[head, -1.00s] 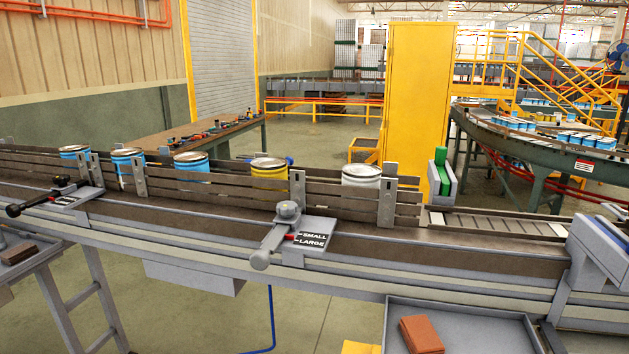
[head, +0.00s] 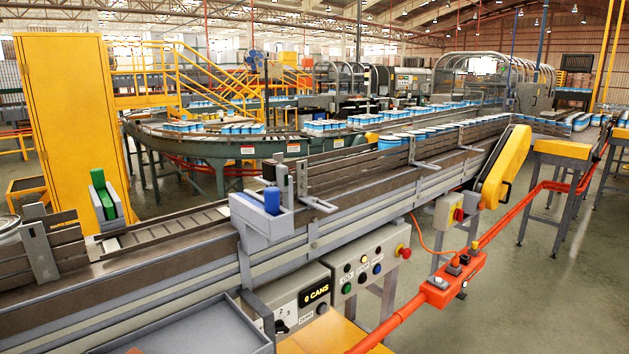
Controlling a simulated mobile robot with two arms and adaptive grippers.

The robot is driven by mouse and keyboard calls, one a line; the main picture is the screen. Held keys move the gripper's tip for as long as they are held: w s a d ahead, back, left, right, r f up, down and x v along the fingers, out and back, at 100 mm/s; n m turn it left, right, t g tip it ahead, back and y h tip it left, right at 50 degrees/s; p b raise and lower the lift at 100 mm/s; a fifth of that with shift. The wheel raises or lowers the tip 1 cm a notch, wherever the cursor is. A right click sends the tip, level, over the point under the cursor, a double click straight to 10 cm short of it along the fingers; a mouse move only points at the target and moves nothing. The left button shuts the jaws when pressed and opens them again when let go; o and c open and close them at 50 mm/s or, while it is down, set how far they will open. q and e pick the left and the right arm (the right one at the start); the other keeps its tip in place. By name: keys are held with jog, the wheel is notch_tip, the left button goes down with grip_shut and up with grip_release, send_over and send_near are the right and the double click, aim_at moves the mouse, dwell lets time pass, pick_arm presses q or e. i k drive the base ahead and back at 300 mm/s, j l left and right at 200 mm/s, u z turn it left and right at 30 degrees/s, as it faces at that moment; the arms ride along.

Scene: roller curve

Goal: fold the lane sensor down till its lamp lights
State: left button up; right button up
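No part is plainly marked as the lane sensor, and I see no lit lamp that I can tie to one. A green block in a grey bracket (head: 104,201) stands upright at the far side of the conveyor (head: 160,250), at the left. A grey housing (head: 262,224) with an upright blue block (head: 272,201) sits on the near side of the conveyor, left of centre. I cannot tell which of these, if either, is the sensor. Neither of my grippers is in view.
A control box with buttons (head: 368,265) and a box labelled CANS (head: 300,300) hang under the conveyor. A grey tray (head: 195,332) is at the bottom left. An orange rail (head: 440,290) and yellow guard (head: 503,168) are at right.

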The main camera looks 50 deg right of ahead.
aim_at(273, 170)
jog(key=z, duration=1.4)
